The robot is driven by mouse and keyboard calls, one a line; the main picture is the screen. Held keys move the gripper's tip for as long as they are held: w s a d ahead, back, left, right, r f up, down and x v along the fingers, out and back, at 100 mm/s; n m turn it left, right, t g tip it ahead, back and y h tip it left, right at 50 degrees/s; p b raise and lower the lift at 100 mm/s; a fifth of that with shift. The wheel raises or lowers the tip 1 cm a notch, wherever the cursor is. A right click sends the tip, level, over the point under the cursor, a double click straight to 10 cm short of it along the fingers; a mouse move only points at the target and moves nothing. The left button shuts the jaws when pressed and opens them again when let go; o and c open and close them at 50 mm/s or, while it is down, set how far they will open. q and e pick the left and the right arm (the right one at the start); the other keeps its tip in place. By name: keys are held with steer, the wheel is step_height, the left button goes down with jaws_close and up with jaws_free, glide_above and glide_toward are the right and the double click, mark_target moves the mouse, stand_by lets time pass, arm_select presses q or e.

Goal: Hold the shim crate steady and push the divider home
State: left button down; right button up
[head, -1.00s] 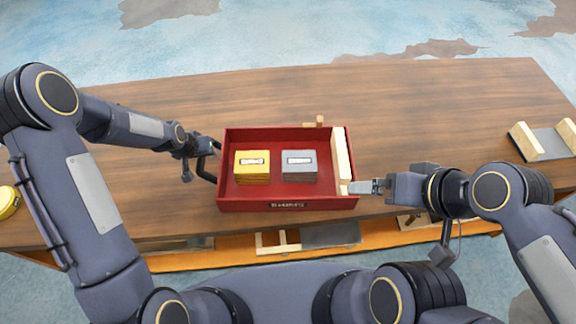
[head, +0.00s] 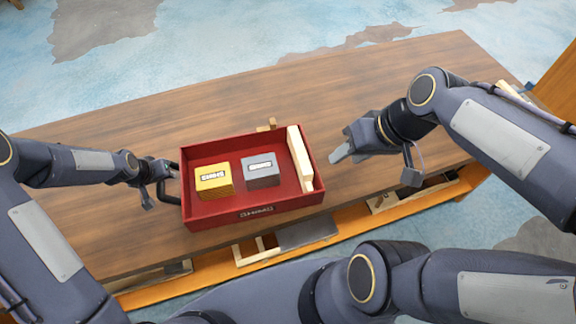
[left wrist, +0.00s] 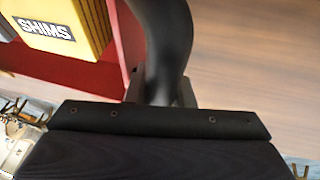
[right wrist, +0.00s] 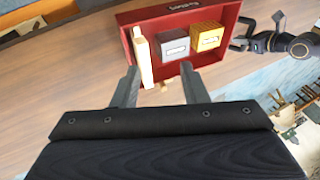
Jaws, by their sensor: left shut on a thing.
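The red shim crate (head: 215,217) sits on the wooden table, with a yellow shim block (head: 213,180) and a grey shim block (head: 260,170) inside. The pale wooden divider (head: 301,160) stands in its right end, near the right wall; I cannot tell how deep it sits. My left gripper (head: 168,172) is shut on the black handle (head: 161,194) on the crate's left side, also seen in the left wrist view (left wrist: 162,40). My right gripper (head: 340,152) is to the right of the crate, apart from the divider. Its fingers are spread and empty in the right wrist view (right wrist: 160,88).
A small wooden piece (head: 267,125) stands just behind the crate. Wooden frame parts and a grey panel (head: 306,233) lie on an orange shelf below the table's front edge.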

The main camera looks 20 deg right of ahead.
steer(key=w+d+f+g+y, duration=0.1)
steer(key=w+d+f, duration=0.2)
steer(key=w+d+f+g+y, duration=0.1)
steer(key=w+d+f, duration=0.2)
steer(key=w, duration=0.1)
jaws_close()
steer(key=w+d+f+y, duration=0.35)
steer(key=d+f, duration=0.35)
steer(key=f, duration=0.4)
glide_toward(308, 181)
steer(key=shift+g, duration=0.3)
steer(key=shift+w+a+f, duration=0.2)
steer(key=shift+a+f, duration=0.3)
steer(key=shift+f, duration=0.25)
steer(key=shift+w+a+f, duration=0.25)
steer(key=shift+a+f, duration=0.25)
steer(key=shift+f, duration=0.25)
steer(key=shift+w+a+f, duration=0.2)
steer(key=shift+a+f, duration=0.3)
steer(key=shift+f, duration=0.25)
steer(key=shift+a, duration=0.1)
steer(key=a, duration=0.3)
steer(key=shift+a+r, duration=0.1)
steer(key=shift+a, duration=0.25)
steer(key=w+a, duration=0.1)
steer(key=a, duration=0.9)
steer(key=shift+a, duration=0.15)
steer(key=shift+w, duration=0.15)
